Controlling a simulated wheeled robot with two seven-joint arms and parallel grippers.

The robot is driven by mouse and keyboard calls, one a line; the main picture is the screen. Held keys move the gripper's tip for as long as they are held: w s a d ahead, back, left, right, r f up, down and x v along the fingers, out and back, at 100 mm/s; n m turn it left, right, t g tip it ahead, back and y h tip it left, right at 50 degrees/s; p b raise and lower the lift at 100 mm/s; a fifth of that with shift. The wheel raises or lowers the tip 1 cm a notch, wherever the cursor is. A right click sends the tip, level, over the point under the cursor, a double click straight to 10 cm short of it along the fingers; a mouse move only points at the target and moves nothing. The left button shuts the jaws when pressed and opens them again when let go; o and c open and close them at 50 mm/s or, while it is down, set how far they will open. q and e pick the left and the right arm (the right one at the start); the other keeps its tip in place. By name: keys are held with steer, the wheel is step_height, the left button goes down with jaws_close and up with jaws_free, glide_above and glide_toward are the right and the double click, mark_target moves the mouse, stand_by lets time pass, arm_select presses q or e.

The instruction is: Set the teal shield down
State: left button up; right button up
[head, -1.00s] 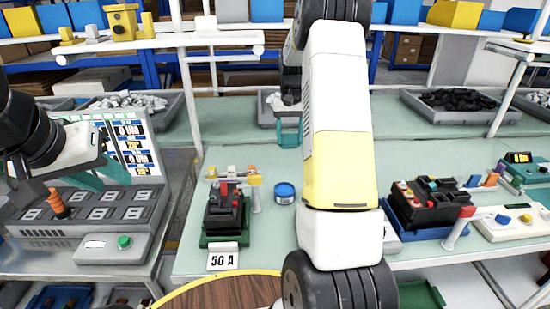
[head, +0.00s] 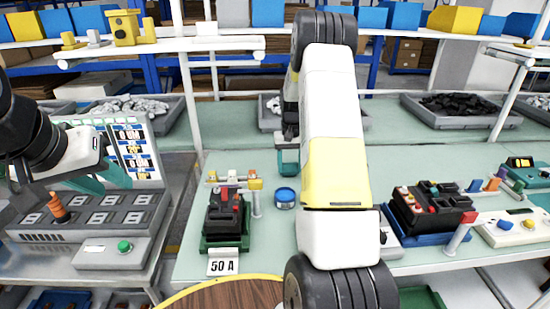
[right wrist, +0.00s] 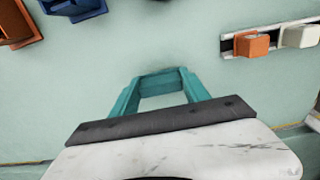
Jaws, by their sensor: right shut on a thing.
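Whether the shield touches the bench is not clear. My left gripper (head: 100,178) is open and empty at the left, above the grey test console.
Another breaker (head: 430,208) on a blue base sits to the right. The grey console (head: 95,212) has an orange knob (head: 58,207).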

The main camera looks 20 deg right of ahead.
steer(key=shift+f, duration=0.1)
steer(key=o, duration=1.4)
steer(key=shift+c, duration=0.2)
step_height(320, 180, up, 12)
step_height(320, 180, up, 7)
steer(key=t, duration=0.1)
glide_above(290, 164)
steer(key=s+a, duration=0.4)
steer(key=s+a+r+n+t+y, duration=0.1)
steer(key=s+a+r, duration=0.2)
steer(key=s, duration=0.3)
steer(key=s+a+r+n+t, duration=0.1)
steer(key=s+a+r, duration=0.2)
steer(key=s, duration=0.2)
steer(key=s+a+r+t+y, duration=0.1)
steer(key=s+a+r+t, duration=0.15)
steer(key=s, duration=0.35)
steer(key=s+a+f+n, duration=0.1)
steer(key=s+a, duration=0.3)
steer(key=s, duration=0.5)
steer(key=shift+s+f+t, duration=0.3)
steer(key=shift+s+t, duration=0.05)
